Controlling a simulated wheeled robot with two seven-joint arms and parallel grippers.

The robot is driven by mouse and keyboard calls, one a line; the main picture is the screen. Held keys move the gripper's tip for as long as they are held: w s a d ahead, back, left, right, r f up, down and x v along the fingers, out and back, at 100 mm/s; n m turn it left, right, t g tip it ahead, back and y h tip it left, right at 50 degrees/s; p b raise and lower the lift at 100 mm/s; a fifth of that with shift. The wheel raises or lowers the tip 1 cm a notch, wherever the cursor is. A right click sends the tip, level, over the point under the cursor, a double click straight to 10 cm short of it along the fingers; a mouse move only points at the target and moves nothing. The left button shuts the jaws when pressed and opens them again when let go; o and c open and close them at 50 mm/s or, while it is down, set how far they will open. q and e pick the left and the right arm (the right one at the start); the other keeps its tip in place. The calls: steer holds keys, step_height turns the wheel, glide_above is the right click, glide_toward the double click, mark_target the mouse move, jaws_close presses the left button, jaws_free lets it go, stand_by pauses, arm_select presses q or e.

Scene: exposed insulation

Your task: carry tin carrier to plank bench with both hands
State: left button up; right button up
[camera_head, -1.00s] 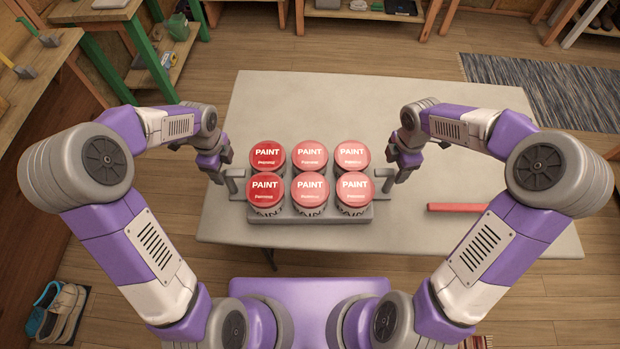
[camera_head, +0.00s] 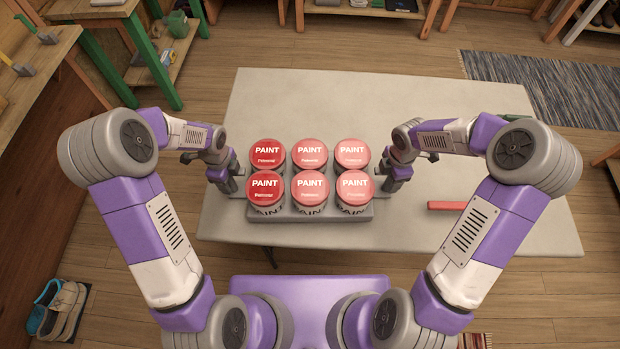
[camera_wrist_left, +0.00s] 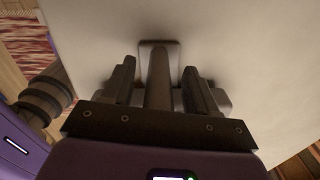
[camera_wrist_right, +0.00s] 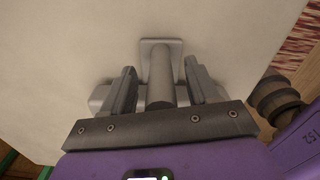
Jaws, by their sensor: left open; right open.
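The grey tin carrier (camera_head: 318,212) stands on the pale table and holds several red-lidded paint tins (camera_head: 310,188) in two rows. My left gripper (camera_head: 230,186) is at the carrier's left end. In the left wrist view its open fingers (camera_wrist_left: 158,85) stand on either side of the grey handle bar (camera_wrist_left: 158,65), not closed on it. My right gripper (camera_head: 388,184) is at the right end. In the right wrist view its open fingers (camera_wrist_right: 161,88) likewise straddle the other handle bar (camera_wrist_right: 161,68). The handles are mostly hidden by the grippers in the head view. I cannot tell which surface is the plank bench.
The pale table (camera_head: 290,100) is clear behind the carrier. A red bar (camera_head: 450,205) lies on it to the right. A wooden bench with green legs (camera_head: 100,12) stands at the back left, and another wooden surface (camera_head: 30,70) at the left edge. A grey rug (camera_head: 545,90) lies at the right.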

arm_select(q)
jaws_close()
arm_select(e)
jaws_close()
stand_by(1.1)
arm_select(q)
steer(key=shift+w+r, duration=0.1)
steer(key=shift+r, duration=0.05)
arm_select(e)
steer(key=shift+w+r, duration=0.1)
steer(key=shift+r, duration=0.1)
